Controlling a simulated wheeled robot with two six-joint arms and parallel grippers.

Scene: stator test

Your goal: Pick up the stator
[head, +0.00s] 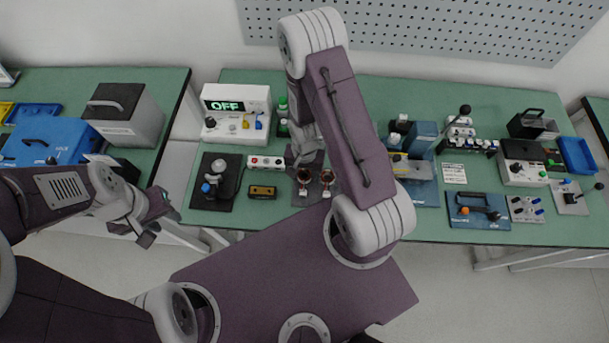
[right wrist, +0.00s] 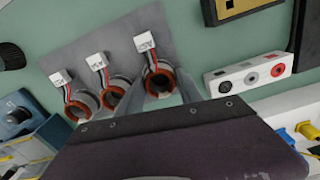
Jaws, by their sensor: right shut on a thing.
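Three copper-wound stators with white tags on wires stand in a row on a grey plate (right wrist: 130,45) in the right wrist view. The nearest stator (right wrist: 160,84) is between the fingers of my right gripper (right wrist: 168,97), which is shut on it. The other two, a middle stator (right wrist: 113,98) and an end stator (right wrist: 82,106), stand to its left. My left gripper (head: 140,232) is open and empty, left of the bench's front edge.
A white socket strip (head: 266,162) and a yellow-brown block (head: 262,192) lie left of the stators. A white power supply (head: 236,112) reads OFF behind. Blue-based devices (head: 410,165) stand to the right on the green bench (head: 450,225).

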